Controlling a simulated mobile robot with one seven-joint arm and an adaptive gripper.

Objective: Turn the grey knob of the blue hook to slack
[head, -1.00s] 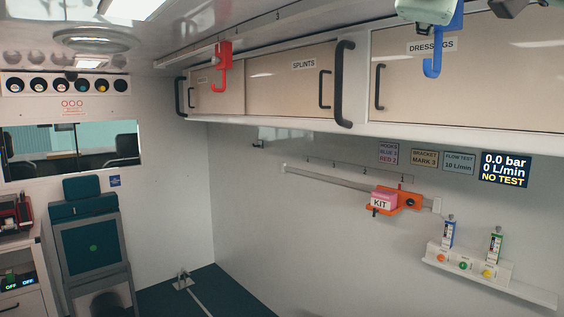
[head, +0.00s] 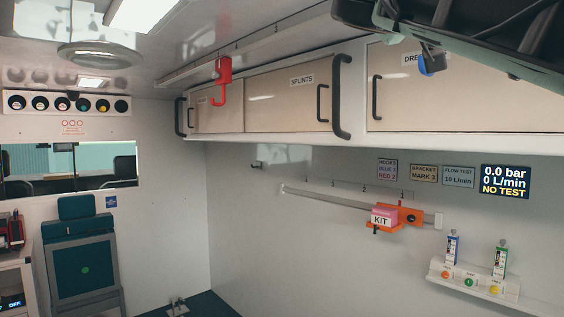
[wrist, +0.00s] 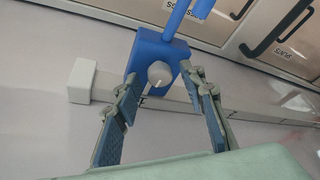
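In the wrist view the blue hook (wrist: 146,52) has a square blue body on a pale rail, with its blue arm running up out of the picture. Its round grey knob (wrist: 160,74) faces me, with a light pointer line on it. My gripper (wrist: 159,79) is open, one finger to each side of the knob. I see a gap at each side; whether a tip touches the hook body I cannot tell. In the head view only a small part of the blue hook (head: 431,66) shows; my arm hides the rest.
The ceiling rail ends in a pale cap (wrist: 81,80) beside the hook. A red hook (head: 222,78) hangs farther left. Overhead lockers (head: 287,96) with black handles run close below. A sign (head: 387,169) reads hooks blue 1, red 2. The display (head: 505,181) reads NO TEST.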

